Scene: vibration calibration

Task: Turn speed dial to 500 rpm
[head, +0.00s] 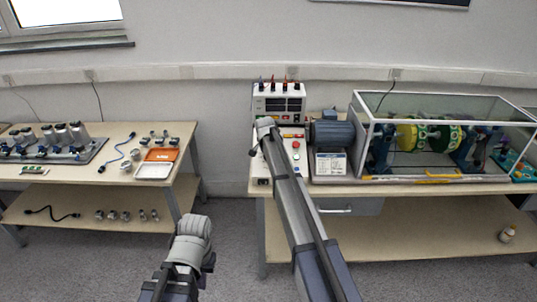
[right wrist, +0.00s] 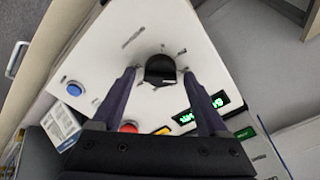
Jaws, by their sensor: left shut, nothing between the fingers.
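The black speed dial (right wrist: 160,69) sits on the white panel (right wrist: 105,55) in the right wrist view. My right gripper (right wrist: 158,73) is open with one finger on each side of the dial, and gaps show between fingers and dial. A green-lit display (right wrist: 205,107) on the panel is rotated and its digits are not readable.
A blue button (right wrist: 73,88) and a red button (right wrist: 128,127) are near the right fingers. A white instrument (head: 279,103) with cables stands behind the box. A blue motor (head: 332,132) and a glass-covered rotor rig (head: 430,135) stand to the right. A side table (head: 105,172) is at left.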

